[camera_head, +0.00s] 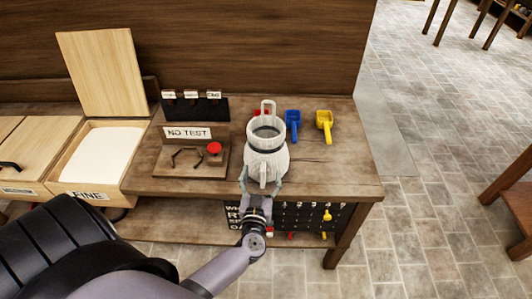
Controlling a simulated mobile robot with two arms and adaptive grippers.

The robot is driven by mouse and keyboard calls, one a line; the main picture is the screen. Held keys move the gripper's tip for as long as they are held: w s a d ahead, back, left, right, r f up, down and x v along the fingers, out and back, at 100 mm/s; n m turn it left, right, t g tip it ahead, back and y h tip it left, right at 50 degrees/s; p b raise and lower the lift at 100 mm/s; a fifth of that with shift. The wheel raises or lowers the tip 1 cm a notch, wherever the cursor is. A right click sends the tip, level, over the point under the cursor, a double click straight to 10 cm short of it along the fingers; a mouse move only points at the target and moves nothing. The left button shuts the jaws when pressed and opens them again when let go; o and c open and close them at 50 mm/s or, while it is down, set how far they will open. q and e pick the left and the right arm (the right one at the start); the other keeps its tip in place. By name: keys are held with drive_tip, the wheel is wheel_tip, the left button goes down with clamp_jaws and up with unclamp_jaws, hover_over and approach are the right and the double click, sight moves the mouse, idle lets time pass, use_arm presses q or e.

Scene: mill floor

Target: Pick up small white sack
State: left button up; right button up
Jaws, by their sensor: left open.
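The small white sack (267,152) stands upright on the wooden table (343,172), near its front edge. It has a dark band at its neck, an open top and a white loop handle above. My left gripper (261,184) is at the front of the sack, with its open fingers on either side of the sack's lower front. I cannot tell whether the fingers touch it. My right gripper is not in view.
Blue (292,124) and yellow (324,125) scoops lie right of the sack. A wooden "NO TEST" board (187,134) with a red knob stands left. An open bin (99,154) of white flour is further left. Tiled floor (420,215) lies right.

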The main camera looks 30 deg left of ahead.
sight(264, 164)
use_arm(q)
drive_tip(key=x, duration=0.3)
drive_tip(key=shift+w+a, duration=0.15)
drive_tip(key=shift+w, duration=0.25)
drive_tip(key=shift+r, duration=0.1)
drive_tip(key=shift+s, duration=0.1)
drive_tip(key=shift+c, duration=0.6)
clamp_jaws()
drive_tip(key=shift+r, duration=0.1)
